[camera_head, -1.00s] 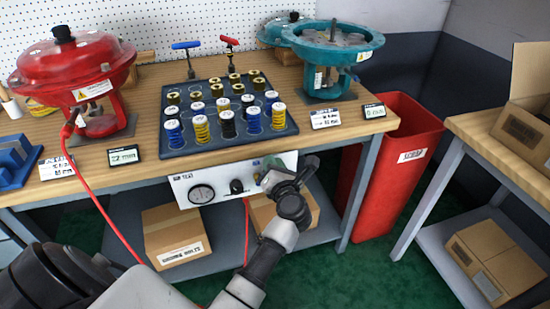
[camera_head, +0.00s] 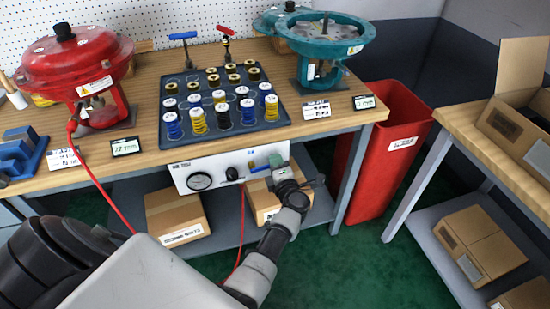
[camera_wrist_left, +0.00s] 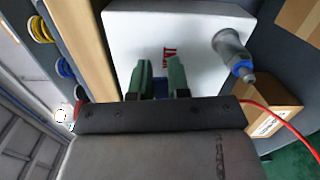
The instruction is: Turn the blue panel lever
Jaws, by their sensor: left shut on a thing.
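The white control panel (camera_head: 213,168) hangs under the front edge of the workbench, with a round gauge (camera_head: 199,181) and a black knob (camera_head: 232,174). The blue lever (camera_head: 276,160) is at its right end, mostly hidden by my left gripper (camera_head: 282,169). In the left wrist view, the green fingers (camera_wrist_left: 160,80) are in front of the panel (camera_wrist_left: 185,25), shut on the blue lever (camera_wrist_left: 162,88), of which only a small part shows between them. My right gripper is not in view.
On the bench (camera_head: 150,99) stand a red actuator (camera_head: 75,65), a teal actuator (camera_head: 323,45) and a dark tray (camera_head: 240,128) of springs. A cardboard box (camera_head: 176,215) sits on the shelf below. A red bin (camera_head: 385,160) stands right of the bench. A red hose (camera_head: 100,187) hangs in front.

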